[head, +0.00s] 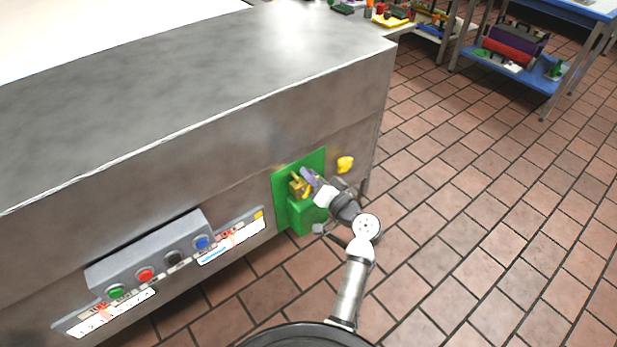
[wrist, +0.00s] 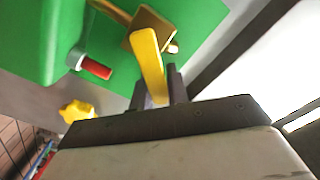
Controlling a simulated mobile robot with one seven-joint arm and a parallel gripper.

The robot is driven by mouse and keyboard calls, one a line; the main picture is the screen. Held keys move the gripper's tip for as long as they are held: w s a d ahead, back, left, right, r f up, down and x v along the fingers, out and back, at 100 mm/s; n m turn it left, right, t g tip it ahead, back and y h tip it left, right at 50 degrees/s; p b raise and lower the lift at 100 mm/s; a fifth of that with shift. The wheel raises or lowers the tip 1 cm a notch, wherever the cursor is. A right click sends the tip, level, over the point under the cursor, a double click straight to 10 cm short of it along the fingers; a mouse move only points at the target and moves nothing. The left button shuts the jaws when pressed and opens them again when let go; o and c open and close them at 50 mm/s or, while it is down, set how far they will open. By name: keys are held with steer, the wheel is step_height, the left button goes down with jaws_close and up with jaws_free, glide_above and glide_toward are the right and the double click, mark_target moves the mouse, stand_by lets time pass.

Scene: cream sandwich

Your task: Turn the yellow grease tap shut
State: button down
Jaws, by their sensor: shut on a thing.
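The yellow grease tap shows in the wrist view as a yellow lever (wrist: 150,62) on a brass-coloured body (wrist: 148,27), mounted on a green panel. In the head view the tap (head: 297,187) is small and partly hidden by my gripper. My gripper (head: 311,179) is at the tap, in front of the panel. In the wrist view its dark fingers (wrist: 159,92) are shut on the near end of the lever, one on each side.
The green panel (head: 281,187) is on the steel counter's side, with a green box (head: 304,217) below the tap. A yellow knob (head: 345,163) sits right of it. A grey button box (head: 150,262) is at left. Tiled floor at right is clear.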

steer(key=m, duration=0.1)
steer(key=f+m, duration=0.1)
steer(key=m, duration=0.1)
steer(key=d+m, duration=0.1)
steer(key=shift+w+f+m, duration=0.3)
steer(key=shift+m, duration=0.1)
steer(key=shift+w+d+f+m+p, duration=0.1)
steer(key=shift+f+m+p, duration=0.35)
steer(key=shift+m, duration=0.7)
steer(key=shift+d+f+m+p, duration=0.15)
steer(key=shift+f+m, duration=0.35)
steer(key=shift+m, duration=0.65)
steer(key=shift+a, duration=0.15)
steer(key=c, duration=1.4)
jaws_free()
steer(key=shift+o, duration=0.2)
steer(key=b+v, duration=0.2)
steer(key=v, duration=1.2)
